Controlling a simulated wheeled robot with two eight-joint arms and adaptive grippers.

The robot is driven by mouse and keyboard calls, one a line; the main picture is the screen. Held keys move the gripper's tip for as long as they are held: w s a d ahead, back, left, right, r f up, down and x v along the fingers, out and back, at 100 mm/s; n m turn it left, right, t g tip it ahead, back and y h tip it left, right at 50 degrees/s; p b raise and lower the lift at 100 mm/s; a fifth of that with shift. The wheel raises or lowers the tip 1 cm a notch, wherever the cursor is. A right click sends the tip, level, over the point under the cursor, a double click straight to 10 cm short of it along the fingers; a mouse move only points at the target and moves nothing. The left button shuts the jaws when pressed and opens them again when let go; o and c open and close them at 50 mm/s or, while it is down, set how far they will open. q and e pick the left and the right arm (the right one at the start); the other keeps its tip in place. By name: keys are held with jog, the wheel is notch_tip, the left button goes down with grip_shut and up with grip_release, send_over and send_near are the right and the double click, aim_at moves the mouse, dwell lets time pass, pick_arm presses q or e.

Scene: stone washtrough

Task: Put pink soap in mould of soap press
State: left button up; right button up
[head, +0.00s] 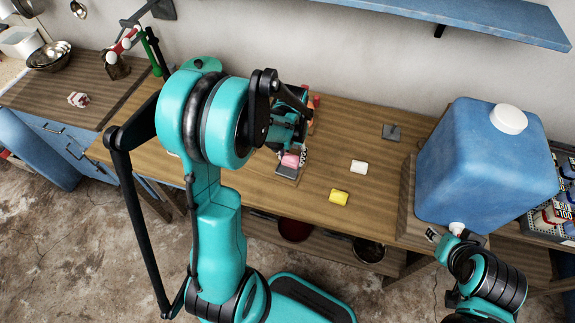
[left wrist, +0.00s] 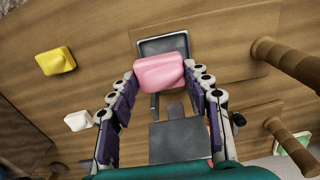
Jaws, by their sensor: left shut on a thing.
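The pink soap (left wrist: 160,73) is held between the two fingers of my left gripper (left wrist: 164,78), which is shut on it. The soap press has a dark grey rectangular mould (left wrist: 163,46), and the soap covers its near edge in the left wrist view. A grey flat plate (left wrist: 180,142) lies nearer the gripper's palm. In the head view the pink soap (head: 291,160) shows just above the mould (head: 287,172), partly hidden by my left gripper (head: 291,150). I cannot tell whether the soap touches the mould.
A yellow soap (head: 339,198) and a white soap (head: 358,167) lie right of the press on the wooden bench (head: 260,190). A grey block (head: 391,132) sits farther back. A large blue container (head: 485,170) stands at the right. Wooden posts (left wrist: 285,60) stand beside the gripper.

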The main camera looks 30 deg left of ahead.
aim_at(288, 159)
pick_arm(q)
jog(key=shift+s+a+f, duration=0.2)
jog(key=shift+a+f, duration=0.2)
jog(key=shift+a, duration=0.1)
jog(key=shift+f+b, duration=0.85)
jog(key=shift+f, duration=1.1)
jog(key=shift+f, duration=0.15)
jog(key=o, duration=1.2)
jog(key=shift+c, duration=0.2)
